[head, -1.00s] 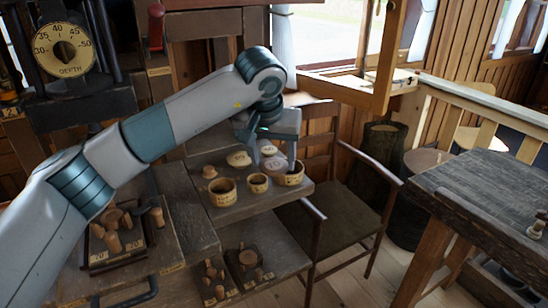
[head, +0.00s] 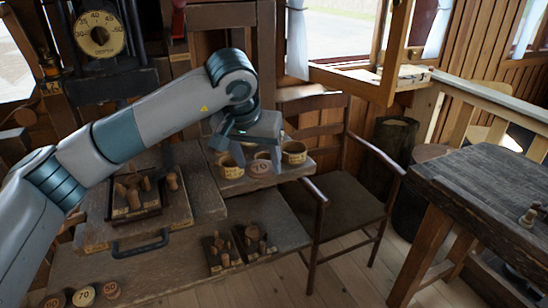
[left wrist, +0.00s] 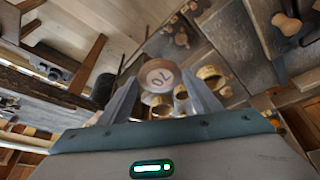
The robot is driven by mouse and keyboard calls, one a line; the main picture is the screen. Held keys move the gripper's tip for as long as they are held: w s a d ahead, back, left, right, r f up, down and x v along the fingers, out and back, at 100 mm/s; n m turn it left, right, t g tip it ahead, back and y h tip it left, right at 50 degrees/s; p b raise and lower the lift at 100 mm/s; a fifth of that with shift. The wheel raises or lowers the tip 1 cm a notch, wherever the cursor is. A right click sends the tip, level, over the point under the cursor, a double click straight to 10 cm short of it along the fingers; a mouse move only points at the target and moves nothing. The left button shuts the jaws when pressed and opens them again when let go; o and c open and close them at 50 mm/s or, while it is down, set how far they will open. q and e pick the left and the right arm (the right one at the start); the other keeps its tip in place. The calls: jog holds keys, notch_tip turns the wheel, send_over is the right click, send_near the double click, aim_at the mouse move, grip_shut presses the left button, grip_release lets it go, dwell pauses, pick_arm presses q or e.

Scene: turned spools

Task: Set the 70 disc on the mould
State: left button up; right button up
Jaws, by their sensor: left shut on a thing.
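Round wooden moulds stand on the shelf behind: one to the left (head: 231,167) and one to the right (head: 293,153) of the disc. Another is mostly hidden by the gripper. Their labels are too small to read surely. In the left wrist view a mould (left wrist: 211,73) shows right of the disc, apart from it. My right gripper is out of view.
A tray of wooden turned pieces (head: 135,195) sits on the left bench, and smaller trays (head: 222,250) stand on the lower shelf. A chair (head: 345,205) is right of the shelf. A dark table (head: 490,190) stands far right. A depth dial (head: 99,35) is upper left.

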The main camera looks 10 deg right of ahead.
pick_arm(q)
jog(key=s+a+f, duration=0.1)
jog(key=s+a, duration=0.6)
jog(key=a, duration=0.4)
jog(key=s+a+f, duration=0.1)
jog(key=s+a, duration=0.6)
jog(key=a, duration=0.4)
jog(key=shift+a+f+n, duration=0.3)
jog(key=shift+a+n, duration=0.05)
jog(key=shift+n, duration=0.05)
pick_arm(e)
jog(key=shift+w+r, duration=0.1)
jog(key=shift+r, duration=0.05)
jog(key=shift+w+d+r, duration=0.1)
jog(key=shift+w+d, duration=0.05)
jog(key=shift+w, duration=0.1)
